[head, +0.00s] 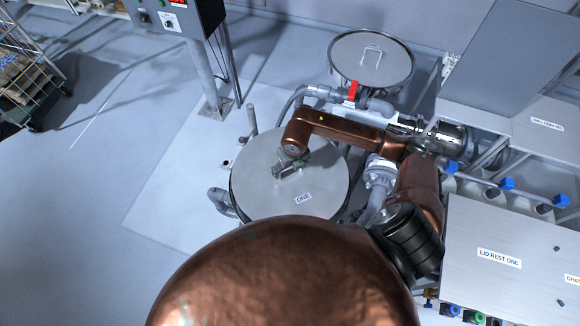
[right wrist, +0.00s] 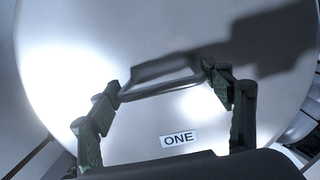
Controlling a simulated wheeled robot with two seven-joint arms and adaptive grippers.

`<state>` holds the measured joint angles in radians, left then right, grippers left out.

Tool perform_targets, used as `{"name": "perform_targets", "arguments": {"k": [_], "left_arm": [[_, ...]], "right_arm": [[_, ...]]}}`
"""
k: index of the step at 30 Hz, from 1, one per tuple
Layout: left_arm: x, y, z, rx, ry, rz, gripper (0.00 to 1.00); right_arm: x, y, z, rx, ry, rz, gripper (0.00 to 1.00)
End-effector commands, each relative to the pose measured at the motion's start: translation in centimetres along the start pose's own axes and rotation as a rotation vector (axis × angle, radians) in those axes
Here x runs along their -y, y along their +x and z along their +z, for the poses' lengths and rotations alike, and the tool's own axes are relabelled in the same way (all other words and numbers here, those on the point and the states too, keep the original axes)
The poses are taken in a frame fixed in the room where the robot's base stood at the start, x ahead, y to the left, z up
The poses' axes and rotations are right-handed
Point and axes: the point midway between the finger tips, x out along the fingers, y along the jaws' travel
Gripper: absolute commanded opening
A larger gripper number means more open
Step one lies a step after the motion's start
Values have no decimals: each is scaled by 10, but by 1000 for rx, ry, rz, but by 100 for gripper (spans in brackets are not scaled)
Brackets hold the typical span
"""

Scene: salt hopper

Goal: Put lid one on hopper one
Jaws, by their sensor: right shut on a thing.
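Lid one (head: 255,185), a round grey metal disc with a "ONE" label, lies over hopper one in the head view, roughly level and covering its mouth. The hopper's body is mostly hidden beneath it; I cannot tell whether the lid touches the rim all round. My right gripper (head: 291,168) is over the middle of the lid, shut on its handle. In the right wrist view, the fingers of the right gripper (right wrist: 163,85) are at the two ends of the lid's bar handle (right wrist: 160,88), above the "ONE" label. My left gripper is not in view.
Another lidded round vessel (head: 370,62) stands behind. A pipe with a red valve handle (head: 352,91) runs between the two. The bench marked "LID REST ONE" (head: 470,225) is bare at right.

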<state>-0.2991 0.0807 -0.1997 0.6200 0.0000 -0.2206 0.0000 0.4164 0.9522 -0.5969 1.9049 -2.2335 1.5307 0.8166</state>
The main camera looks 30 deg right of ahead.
Motion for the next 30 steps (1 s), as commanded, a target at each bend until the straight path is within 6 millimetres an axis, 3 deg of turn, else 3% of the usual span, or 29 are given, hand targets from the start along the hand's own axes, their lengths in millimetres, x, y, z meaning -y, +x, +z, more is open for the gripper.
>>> {"name": "perform_targets", "arguments": {"k": [21, 30], "left_arm": [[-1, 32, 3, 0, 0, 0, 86], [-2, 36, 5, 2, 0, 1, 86]], "right_arm": [[-1, 57, -8, 1, -2, 3, 17], [0, 65, -9, 2, -3, 1, 17]]}}
